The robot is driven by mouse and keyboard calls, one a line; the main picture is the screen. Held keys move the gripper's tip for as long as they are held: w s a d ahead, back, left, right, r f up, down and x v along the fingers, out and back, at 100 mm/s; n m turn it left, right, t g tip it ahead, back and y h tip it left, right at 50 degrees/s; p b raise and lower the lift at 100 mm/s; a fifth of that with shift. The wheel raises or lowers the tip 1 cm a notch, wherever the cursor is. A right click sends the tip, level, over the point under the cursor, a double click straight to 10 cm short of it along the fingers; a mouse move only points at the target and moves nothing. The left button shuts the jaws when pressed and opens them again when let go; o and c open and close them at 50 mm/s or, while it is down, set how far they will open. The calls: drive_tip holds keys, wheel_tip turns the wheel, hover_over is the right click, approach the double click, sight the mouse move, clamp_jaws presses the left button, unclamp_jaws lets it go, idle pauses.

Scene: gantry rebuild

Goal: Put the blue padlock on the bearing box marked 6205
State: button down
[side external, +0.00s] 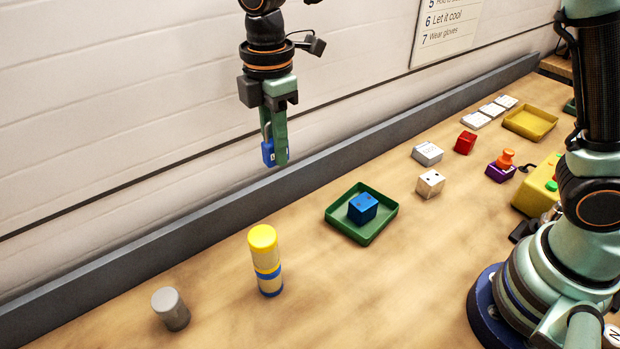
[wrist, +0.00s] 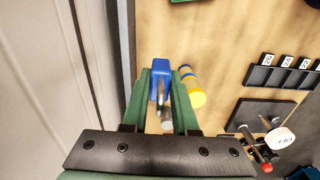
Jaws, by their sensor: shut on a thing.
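The blue padlock (side external: 268,152) hangs between the fingers of my gripper (side external: 275,143), high above the bench near the back wall. In the wrist view the padlock (wrist: 159,78) sits between the two green fingers, its metal shackle pointing back toward the palm. My gripper (wrist: 160,95) is shut on it. A white box with small print (side external: 428,153) lies on the bench right of the green tray, well away from my gripper. Several flat white boxes (side external: 476,120) lie in a row farther back. The marking 6205 cannot be read on any of them.
A green tray (side external: 334,216) holds a blue cube (side external: 363,207). A yellow cylinder stack (side external: 265,260) and a grey cylinder (side external: 170,309) stand at front left. A white die (side external: 430,183), red cube (side external: 465,142) and yellow tray (side external: 545,133) are around the white box.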

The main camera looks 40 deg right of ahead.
drive_tip(key=w+d+r+m, duration=0.2)
drive_tip(key=w+d+m, duration=0.2)
drive_tip(key=d, duration=0.5)
drive_tip(key=r+m, duration=0.1)
drive_tip(key=m, duration=1.3)
hover_over(429, 149)
wheel_tip(429, 149, down, 19)
drive_tip(key=shift+r, duration=0.1)
drive_tip(key=c, duration=1)
unclamp_jaws()
drive_tip(key=shift+f, duration=0.2)
drive_tip(key=shift+c, duration=0.2)
drive_tip(key=o, duration=0.4)
drive_tip(key=shift+c, duration=0.2)
